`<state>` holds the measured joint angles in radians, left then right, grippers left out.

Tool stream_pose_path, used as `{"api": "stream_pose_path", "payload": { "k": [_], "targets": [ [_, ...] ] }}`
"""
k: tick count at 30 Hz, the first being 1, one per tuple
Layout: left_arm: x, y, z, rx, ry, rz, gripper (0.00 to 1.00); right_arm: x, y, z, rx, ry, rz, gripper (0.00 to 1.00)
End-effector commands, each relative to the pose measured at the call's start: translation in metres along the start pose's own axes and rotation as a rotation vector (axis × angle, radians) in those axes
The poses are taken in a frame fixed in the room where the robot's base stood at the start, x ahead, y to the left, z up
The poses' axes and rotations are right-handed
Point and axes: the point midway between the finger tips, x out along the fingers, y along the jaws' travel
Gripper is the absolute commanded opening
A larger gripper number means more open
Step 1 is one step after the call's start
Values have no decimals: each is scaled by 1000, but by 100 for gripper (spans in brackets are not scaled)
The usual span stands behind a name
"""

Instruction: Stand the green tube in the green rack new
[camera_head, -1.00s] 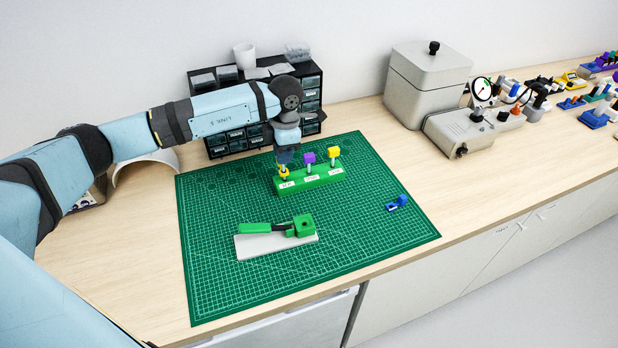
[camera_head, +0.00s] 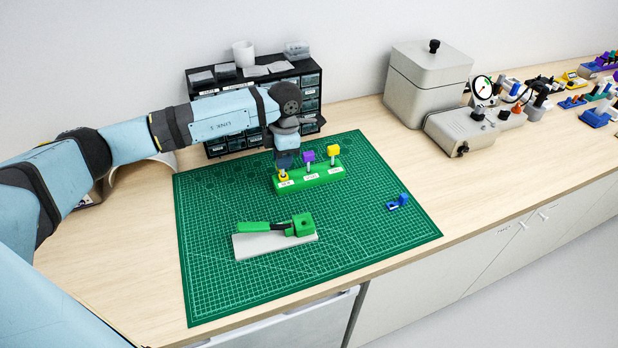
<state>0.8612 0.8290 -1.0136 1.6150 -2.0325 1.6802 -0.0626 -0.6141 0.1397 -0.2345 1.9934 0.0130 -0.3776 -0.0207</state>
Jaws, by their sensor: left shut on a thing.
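The green rack (camera_head: 312,181) stands on the cutting mat and has three labelled places in a row. The middle place holds a purple-topped piece (camera_head: 308,157) and the right place a yellow-topped piece (camera_head: 333,151), both upright. My left gripper (camera_head: 285,168) points down over the left place. It is shut on a small piece whose yellow part (camera_head: 284,176) shows just below it, at the rack's top. The fingers hide most of that piece, so I cannot tell how deep it sits. I cannot make out a separate green tube. My right gripper is not in view.
A white block (camera_head: 262,246) with a green-handled tool (camera_head: 266,227) and green block (camera_head: 303,225) lies on the mat (camera_head: 225,285). A small blue part (camera_head: 397,202) lies at right. Drawer cabinet (camera_head: 220,148) stands behind my arm. Front mat is clear.

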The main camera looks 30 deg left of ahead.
Motion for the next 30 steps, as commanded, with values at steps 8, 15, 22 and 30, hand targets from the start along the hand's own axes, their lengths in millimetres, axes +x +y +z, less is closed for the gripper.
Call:
{"api": "stream_pose_path", "payload": {
  "k": [8, 15, 22, 30],
  "targets": [
    [0, 0, 0, 0, 0, 0, 27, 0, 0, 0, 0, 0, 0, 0],
    [0, 0, 0, 0, 0, 0, 47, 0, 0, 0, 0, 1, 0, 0],
    [-7, 0, 0, 0, -2, 0, 47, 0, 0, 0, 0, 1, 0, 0],
    [-58, 0, 1, 1, -4, 4, 47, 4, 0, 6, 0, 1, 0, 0]
  ]
}}
